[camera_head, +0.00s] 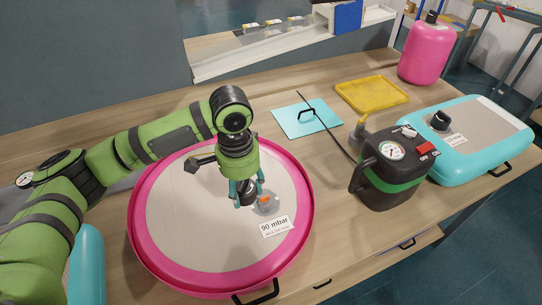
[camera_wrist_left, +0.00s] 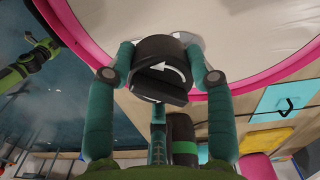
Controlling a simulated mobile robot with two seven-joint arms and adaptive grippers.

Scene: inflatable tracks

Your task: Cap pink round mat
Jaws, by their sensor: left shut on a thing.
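The pink round mat (camera_head: 165,225) lies on the wooden table, with a pale top, a pink rim and a "90 mbar" label. It also shows in the left wrist view (camera_wrist_left: 245,25). My left gripper (camera_head: 246,195) is over the mat and shut on a black cap (camera_wrist_left: 165,72) with a white curved arrow. The grey valve (camera_head: 267,204) with an orange bit sits in the mat top, right beside the gripper. In the left wrist view the cap hides most of the valve area. I cannot tell whether the cap touches the mat. My right gripper is not in view.
A black pump (camera_head: 390,172) with a gauge and hose stands right of the mat. A turquoise rectangular mat (camera_head: 485,135) lies beyond it. A turquoise panel (camera_head: 290,118), a yellow tray (camera_head: 372,95) and a pink cylinder (camera_head: 425,52) are behind.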

